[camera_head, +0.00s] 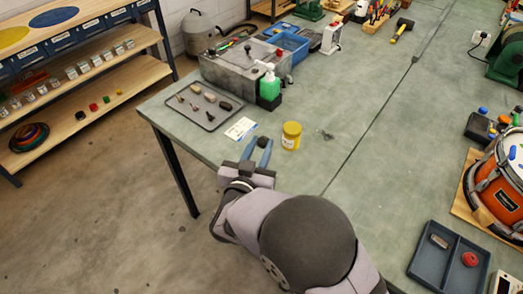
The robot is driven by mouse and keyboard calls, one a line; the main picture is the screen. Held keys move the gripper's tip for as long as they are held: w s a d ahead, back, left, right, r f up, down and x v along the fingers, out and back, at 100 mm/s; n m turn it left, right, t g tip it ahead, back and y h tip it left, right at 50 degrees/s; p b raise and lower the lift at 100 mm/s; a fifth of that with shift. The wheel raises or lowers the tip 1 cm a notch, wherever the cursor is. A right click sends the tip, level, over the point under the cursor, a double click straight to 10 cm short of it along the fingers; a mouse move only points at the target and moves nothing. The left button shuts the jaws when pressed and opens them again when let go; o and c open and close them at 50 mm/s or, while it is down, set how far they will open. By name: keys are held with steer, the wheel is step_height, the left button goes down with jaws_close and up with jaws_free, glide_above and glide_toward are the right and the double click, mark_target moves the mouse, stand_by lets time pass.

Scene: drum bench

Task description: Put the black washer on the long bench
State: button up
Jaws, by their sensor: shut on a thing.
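The long bench (350,85) is the grey-green table that fills most of the view. My gripper (257,143) is at the bench's near left edge, its two blue fingers pointing away from me. A small dark patch (327,134) shows on the bench to the right of the yellow jar, too blurred to identify.
A yellow jar (291,136) and a white card (241,129) are close to my gripper. A dark tray (204,106) of small parts and a green bottle (269,88) stand beyond. A blue-grey divided tray (425,263) and an orange drum (500,190) are at right. The bench's middle is clear.

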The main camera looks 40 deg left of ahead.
step_height(320, 180, up, 4)
steer(key=p, duration=0.4)
steer(key=shift+r, duration=0.2)
steer(key=shift+f, duration=0.15)
step_height(320, 180, down, 4)
steer(key=b, duration=0.4)
steer(key=shift+f, duration=0.15)
steer(key=shift+f+p, duration=0.75)
steer(key=shift+f, duration=3.95)
